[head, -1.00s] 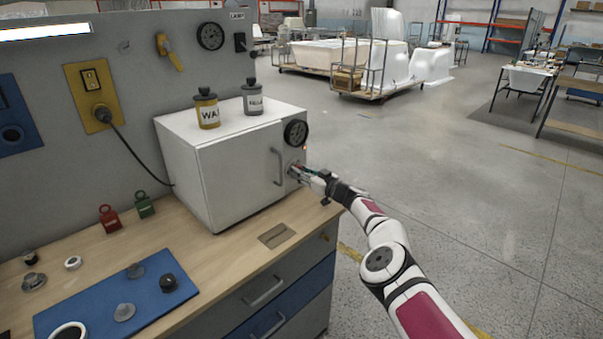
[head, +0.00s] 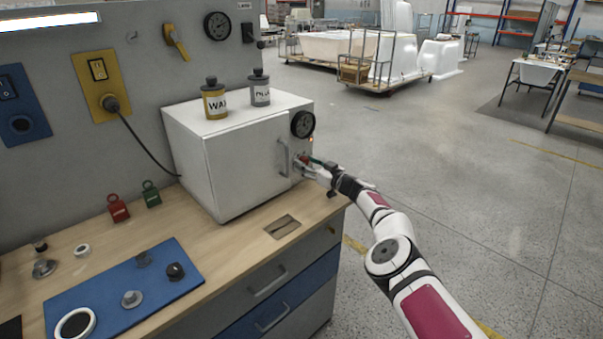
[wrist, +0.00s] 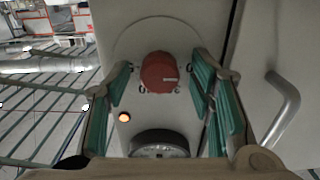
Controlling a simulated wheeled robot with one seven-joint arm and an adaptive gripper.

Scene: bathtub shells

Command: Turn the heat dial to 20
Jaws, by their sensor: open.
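The heat dial is a round red knob (wrist: 159,73) with a pale pointer line, on the pale front panel of the white oven (head: 240,165). In the wrist view its pointer line lies toward the right. In the head view my gripper (head: 306,166) is at the oven's right front, below a black round gauge (head: 302,124). The gauge (wrist: 159,143) also shows in the wrist view.
An oven door handle (wrist: 283,108) stands out close to the right finger. A lit orange lamp (wrist: 124,117) sits near the left finger.

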